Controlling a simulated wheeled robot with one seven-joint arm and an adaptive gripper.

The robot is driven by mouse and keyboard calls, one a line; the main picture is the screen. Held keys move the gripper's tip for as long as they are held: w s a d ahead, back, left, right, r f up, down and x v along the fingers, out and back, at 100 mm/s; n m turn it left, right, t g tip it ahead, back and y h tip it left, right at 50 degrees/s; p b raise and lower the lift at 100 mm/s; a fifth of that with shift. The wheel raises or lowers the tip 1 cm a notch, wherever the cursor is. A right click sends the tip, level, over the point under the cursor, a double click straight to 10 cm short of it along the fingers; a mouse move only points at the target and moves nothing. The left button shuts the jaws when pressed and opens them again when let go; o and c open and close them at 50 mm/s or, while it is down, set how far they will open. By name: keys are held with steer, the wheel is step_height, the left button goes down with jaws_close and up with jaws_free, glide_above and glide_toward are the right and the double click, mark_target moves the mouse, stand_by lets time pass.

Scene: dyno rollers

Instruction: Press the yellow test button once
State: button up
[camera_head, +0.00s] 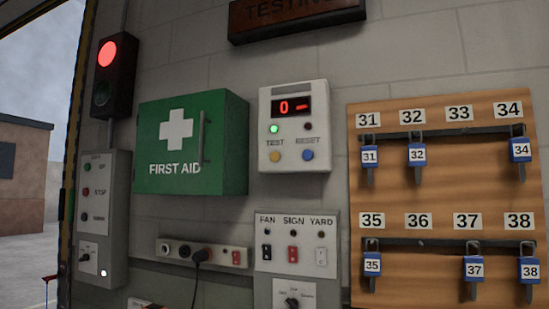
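The yellow test button (275,156) is on the lower left of a pale wall unit (265,106), below the word TEST. A blue button (308,155) sits to its right, below the word RESET. The unit's display (290,106) shows a red 0 and a dash. A green light (274,129) glows above TEST, and a dark red light (308,127) above RESET looks unlit. My gripper is not in this view, so its state and place do not show.
A green first aid box (215,110) stands out from the wall on the left. A key board (445,145) is on the right. Below are a switch panel (297,225) and a socket strip (172,256) with a plug. A traffic light (111,75) shows red.

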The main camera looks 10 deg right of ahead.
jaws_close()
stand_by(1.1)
